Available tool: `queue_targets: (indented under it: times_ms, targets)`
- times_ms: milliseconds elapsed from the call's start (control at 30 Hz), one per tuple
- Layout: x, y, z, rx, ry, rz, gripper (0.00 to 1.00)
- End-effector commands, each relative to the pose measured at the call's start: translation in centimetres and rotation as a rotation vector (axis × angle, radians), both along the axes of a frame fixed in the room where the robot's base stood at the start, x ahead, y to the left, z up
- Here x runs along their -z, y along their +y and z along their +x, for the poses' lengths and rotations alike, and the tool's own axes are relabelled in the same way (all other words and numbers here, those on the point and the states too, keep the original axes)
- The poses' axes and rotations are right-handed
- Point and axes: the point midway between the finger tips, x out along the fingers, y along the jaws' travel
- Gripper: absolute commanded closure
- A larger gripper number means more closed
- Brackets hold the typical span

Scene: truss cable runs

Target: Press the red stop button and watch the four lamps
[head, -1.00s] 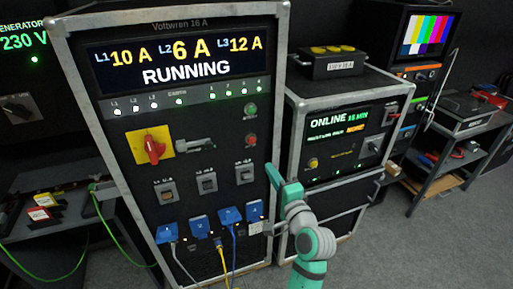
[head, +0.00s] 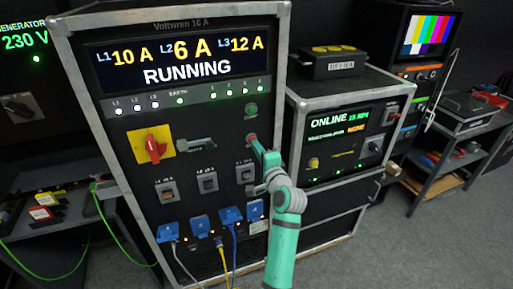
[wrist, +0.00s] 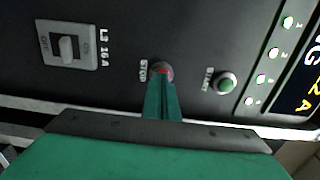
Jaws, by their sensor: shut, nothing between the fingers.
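The red stop button (head: 250,137) is on the right side of the Voltwren panel, mostly hidden by my gripper (head: 254,142). In the wrist view my shut, empty fingertips (wrist: 162,80) overlap the lower part of the red button (wrist: 163,67), beside the STOP label. They are at or against it; I cannot tell whether it is pressed in. The display (head: 185,62) reads RUNNING.
The green start button (head: 251,109) is just above the stop button. A red rotary switch (head: 153,146) on a yellow plate, several breakers (head: 207,182) and blue plugs (head: 200,226) with cables share the panel. Another rack unit (head: 345,140) stands close on the right.

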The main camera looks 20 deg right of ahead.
Motion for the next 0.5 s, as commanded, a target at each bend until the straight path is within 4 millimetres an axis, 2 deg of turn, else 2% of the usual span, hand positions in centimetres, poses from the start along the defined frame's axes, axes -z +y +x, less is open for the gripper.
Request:
queue_targets:
  times_ms: [333, 500]
  targets:
    - [0.0, 0.0, 0.2, 0.0, 0.0, 0.0, 1.0]
    - [-0.1, 0.2, 1.7, -0.003, -0.001, 0.001, 1.0]
